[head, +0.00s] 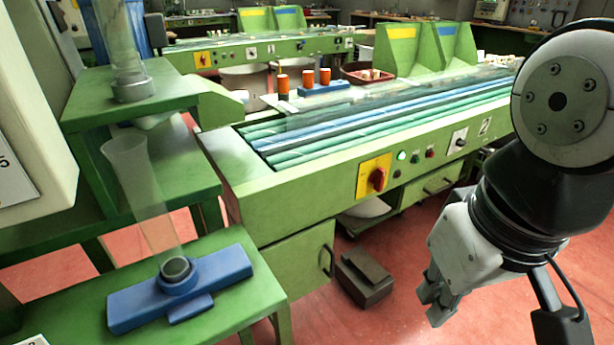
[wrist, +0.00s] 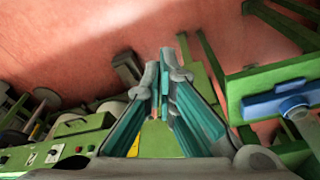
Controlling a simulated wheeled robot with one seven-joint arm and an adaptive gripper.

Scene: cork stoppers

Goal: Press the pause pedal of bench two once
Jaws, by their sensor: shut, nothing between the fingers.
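A dark grey pedal (head: 364,278) with a sloped top stands on the red floor at the foot of the near green bench (head: 290,190). It also shows in the wrist view (wrist: 128,68), just left of my fingertips.
The near bench carries a red rotary switch (head: 378,180) and a lit green button (head: 402,156). A cabinet door handle (head: 327,261) juts out beside the pedal. A green stand with a blue holder (head: 225,272) is at the left. Red floor is clear in front of the pedal.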

